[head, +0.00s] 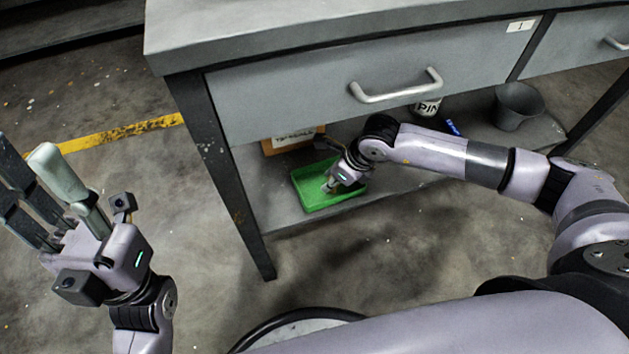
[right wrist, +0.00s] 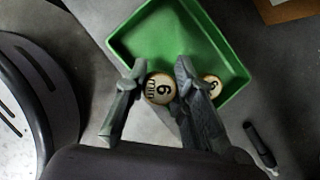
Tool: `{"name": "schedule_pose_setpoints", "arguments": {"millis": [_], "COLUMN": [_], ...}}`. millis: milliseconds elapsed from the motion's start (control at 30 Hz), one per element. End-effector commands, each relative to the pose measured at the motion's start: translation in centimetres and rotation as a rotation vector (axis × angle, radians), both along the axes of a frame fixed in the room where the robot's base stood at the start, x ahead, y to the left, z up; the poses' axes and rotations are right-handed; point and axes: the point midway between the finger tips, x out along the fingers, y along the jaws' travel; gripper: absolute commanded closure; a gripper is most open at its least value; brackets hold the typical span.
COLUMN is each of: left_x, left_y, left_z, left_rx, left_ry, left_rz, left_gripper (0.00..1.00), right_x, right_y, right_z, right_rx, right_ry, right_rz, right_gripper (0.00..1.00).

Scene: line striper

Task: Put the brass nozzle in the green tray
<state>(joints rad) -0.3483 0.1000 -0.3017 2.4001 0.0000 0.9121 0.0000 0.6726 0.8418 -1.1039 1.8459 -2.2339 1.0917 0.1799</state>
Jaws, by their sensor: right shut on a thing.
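The green tray (head: 345,196) sits on the lower shelf under the bench and fills the top of the right wrist view (right wrist: 235,62). My right gripper (head: 334,180) is at the tray, also seen in the right wrist view (right wrist: 160,72). A similar round piece (right wrist: 212,86) shows beyond the right finger. My left gripper (head: 45,185) appears open, far left of the bench.
The bench top and drawer (head: 300,95) overhang the shelf close above my right arm. A cardboard box (head: 283,146) stands behind the tray. A can (head: 426,108) and a grey bucket (head: 518,106) stand farther right. A dark marker-like object (right wrist: 260,145) lies beside the tray.

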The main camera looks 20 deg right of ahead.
Motion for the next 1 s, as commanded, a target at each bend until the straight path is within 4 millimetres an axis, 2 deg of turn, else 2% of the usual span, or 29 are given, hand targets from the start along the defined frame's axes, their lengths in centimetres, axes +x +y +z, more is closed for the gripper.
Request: {"name": "schedule_pose_setpoints", "arguments": {"millis": [100, 267, 367, 600, 967, 1000], "left_x": [0.2, 0.2, 0.2, 0.3, 0.4, 0.5], "left_y": [0.0, -0.1, -0.1, -0.1, -0.1, -0.2], "left_z": [-1.0, -1.4, -1.6, -3.3, -2.9, -2.7], "left_rx": [0.004, 0.004, 0.004, 0.006, 0.008, 0.008], "left_ry": [0.010, 0.011, 0.012, 0.014, 0.000, -0.001], "left_rz": [0.001, 0.001, 0.001, 0.001, 0.001, 0.000], "left_gripper": [0.63, 0.63, 0.63, 0.63, 0.63, 0.63], "right_x": [2.1, 3.5, 3.6, 3.6, 3.6, 3.6], "right_y": [2.0, 3.3, 3.5, 3.4, 3.4, 3.4], "right_z": [-0.2, -0.1, -0.4, -3.5, -3.9, -3.7], "right_rx": [0.002, 0.000, 0.000, -0.001, 0.000, -0.001], "right_ry": [-0.002, 0.000, 0.002, 0.002, 0.002, 0.002], "right_rz": [0.001, 0.000, -0.001, -0.001, -0.001, -0.001], "right_gripper": [1.00, 1.00, 1.00, 1.00, 1.00, 0.74]}}
